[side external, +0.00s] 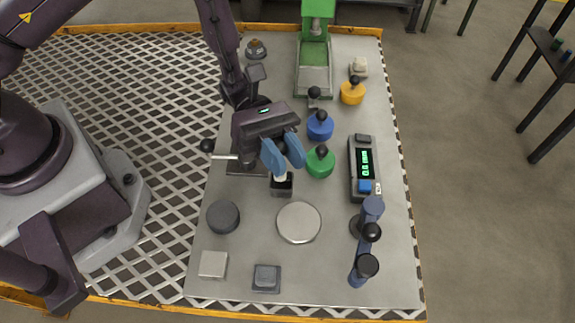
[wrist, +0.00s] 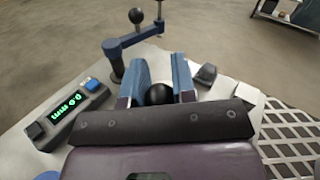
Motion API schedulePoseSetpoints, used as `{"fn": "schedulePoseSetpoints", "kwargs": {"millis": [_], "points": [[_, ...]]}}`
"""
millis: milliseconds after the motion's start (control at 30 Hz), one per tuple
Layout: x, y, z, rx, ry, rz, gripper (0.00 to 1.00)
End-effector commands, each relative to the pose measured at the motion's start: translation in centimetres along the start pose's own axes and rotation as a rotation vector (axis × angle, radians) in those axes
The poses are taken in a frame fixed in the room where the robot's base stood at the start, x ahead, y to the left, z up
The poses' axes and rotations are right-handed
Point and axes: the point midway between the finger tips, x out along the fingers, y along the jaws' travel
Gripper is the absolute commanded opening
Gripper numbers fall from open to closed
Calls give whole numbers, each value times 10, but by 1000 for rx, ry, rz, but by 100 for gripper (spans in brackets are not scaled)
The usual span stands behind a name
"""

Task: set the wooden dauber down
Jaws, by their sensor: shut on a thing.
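My gripper (side external: 282,168) has blue fingers pointing down over the middle of the grey table. In the wrist view the fingers (wrist: 160,74) close on either side of a round black knob (wrist: 158,95), which I take to be the top of the wooden dauber. In the side view a small pale part of the dauber (side external: 282,178) shows below the fingertips. It is right over a small dark square holder (side external: 282,189). Whether its lower end is inside the holder or just above it, I cannot tell. The fingers hide most of the dauber.
Right of the gripper are green (side external: 320,162), blue (side external: 320,126) and yellow (side external: 352,93) knobbed pieces, and a digital readout box (side external: 364,165). A blue crank (side external: 363,250) stands front right. A round pale plate (side external: 299,222) and dark disc (side external: 223,217) lie in front.

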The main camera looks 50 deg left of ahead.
Motion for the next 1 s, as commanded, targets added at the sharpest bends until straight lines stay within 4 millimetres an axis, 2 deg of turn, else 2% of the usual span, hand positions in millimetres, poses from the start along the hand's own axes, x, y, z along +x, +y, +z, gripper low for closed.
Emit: {"fn": "schedulePoseSetpoints", "kwargs": {"millis": [233,633,667,767,1000], "points": [[2,9,-31,-3,0,-1,0],[1,10,-36,-1,0,0,0],[2,10,-37,0,0,0,27],[2,10,-36,0,1,0,50],[2,10,-36,0,1,-1,50]]}}
